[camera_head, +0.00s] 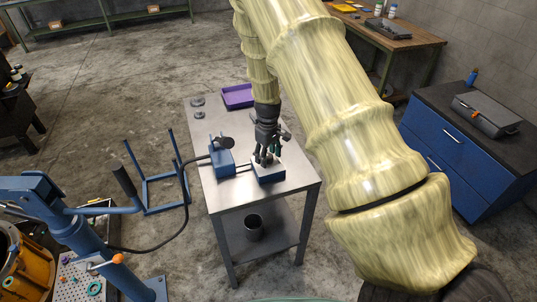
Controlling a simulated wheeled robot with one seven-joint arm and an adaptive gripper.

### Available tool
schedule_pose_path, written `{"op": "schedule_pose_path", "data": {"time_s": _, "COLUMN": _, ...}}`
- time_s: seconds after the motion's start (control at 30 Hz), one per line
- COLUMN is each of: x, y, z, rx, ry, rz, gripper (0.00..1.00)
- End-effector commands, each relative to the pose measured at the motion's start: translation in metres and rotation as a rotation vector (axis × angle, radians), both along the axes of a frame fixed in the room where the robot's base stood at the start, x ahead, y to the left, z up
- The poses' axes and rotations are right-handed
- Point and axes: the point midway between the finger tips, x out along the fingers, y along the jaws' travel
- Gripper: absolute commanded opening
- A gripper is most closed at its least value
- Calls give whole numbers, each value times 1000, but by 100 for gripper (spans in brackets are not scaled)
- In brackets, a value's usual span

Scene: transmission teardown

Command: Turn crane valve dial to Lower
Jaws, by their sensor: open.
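A metal table (230,193) stands in the middle of the head view. On it is a blue box with a dark round knob (225,142) on top. A second, low blue box (270,177) stands to its right, joined to it by a short rod or line. My gripper (265,160) is open and points down over the low box. Its fingers cover most of the top, so I cannot see a dial or its setting there, nor whether they touch. A blue crane (85,245) stands at the lower left, with a black hose (186,185) running to the table.
A purple tray (237,97) and small grey round parts (198,107) lie at the table's back. A blue frame (163,190) stands left of the table. A blue cabinet (466,165) stands at the right. My arm covers much of the right-centre. Floor behind the table is clear.

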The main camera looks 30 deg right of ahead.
Motion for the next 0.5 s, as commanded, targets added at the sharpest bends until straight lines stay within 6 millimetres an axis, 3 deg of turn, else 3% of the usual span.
{"op": "schedule_pose_path", "data": {"time_s": 0.13, "x": 0, "y": 0, "z": 0, "rx": 0, "ry": 0, "rz": 0, "gripper": 58}}
{"op": "schedule_pose_path", "data": {"time_s": 0.37, "x": 0, "y": 0, "z": 0, "rx": 0, "ry": 0, "rz": -1, "gripper": 16}}
{"op": "schedule_pose_path", "data": {"time_s": 0.4, "x": 0, "y": 0, "z": 0, "rx": 0, "ry": 0, "rz": -1, "gripper": 12}}
{"op": "schedule_pose_path", "data": {"time_s": 0.5, "x": 0, "y": -2, "z": 0, "rx": 0, "ry": 0, "rz": -1, "gripper": 12}}
